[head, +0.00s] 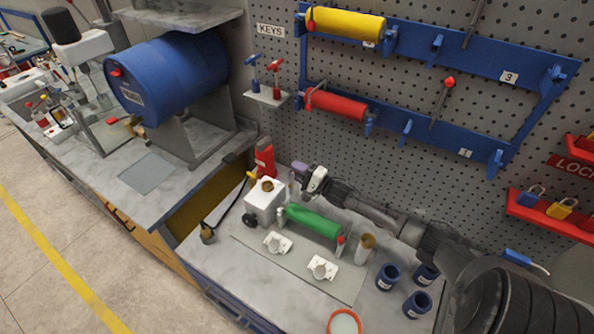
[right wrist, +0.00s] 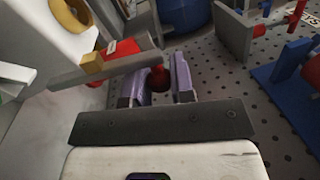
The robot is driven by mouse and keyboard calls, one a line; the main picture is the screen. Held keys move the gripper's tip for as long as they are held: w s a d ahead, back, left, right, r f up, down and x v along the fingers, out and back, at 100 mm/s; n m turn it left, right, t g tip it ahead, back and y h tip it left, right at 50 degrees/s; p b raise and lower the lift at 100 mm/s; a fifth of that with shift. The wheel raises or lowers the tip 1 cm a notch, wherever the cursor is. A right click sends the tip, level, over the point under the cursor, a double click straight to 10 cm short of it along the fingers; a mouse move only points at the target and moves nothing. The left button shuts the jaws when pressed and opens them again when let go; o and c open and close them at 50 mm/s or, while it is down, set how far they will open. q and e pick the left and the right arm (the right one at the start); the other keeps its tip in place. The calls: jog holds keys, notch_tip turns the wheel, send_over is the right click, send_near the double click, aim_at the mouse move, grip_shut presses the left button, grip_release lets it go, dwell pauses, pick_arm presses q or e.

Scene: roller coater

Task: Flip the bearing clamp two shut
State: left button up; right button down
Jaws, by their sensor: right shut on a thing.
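A green roller (head: 312,222) lies beside a white block (head: 262,203) on the right bench. A small lever with a red tip (head: 340,240) stands at the roller's right end. My right gripper (head: 298,170) reaches in from the right, behind the white block and the roller's left end. In the right wrist view, the purple fingers of this gripper (right wrist: 164,80) are closed on a red knob (right wrist: 158,73). The knob is mostly hidden between them; I cannot read a clamp number. My left gripper is not in view.
Two white fittings (head: 277,243) (head: 322,267) sit in front of the roller. A tan cup (head: 365,249) and several blue cups (head: 417,304) stand to the right. A red object (head: 265,158) is behind the white block. The pegboard (head: 400,65) rises close behind the gripper.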

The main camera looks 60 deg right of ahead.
aim_at(290, 185)
jog(key=shift+a+r, duration=0.15)
jog(key=n+p, duration=0.1)
jog(key=a+n, duration=0.1)
jog(key=shift+a+r+n+p, duration=0.2)
jog(key=shift+r+n+p, duration=0.1)
jog(key=shift+p, duration=0.05)
jog(key=a+n+p, duration=0.1)
jog(key=n, duration=0.1)
jog(key=a+n+y, duration=0.1)
jog(key=shift+s+a+r+n+p, duration=0.15)
jog(key=shift+a+n+p, duration=0.1)
jog(key=shift+n+p, duration=0.15)
jog(key=shift+a, duration=0.55)
jog(key=c, duration=1.2)
grip_release()
jog(key=shift+a, duration=0.15)
jog(key=shift+o, duration=1.1)
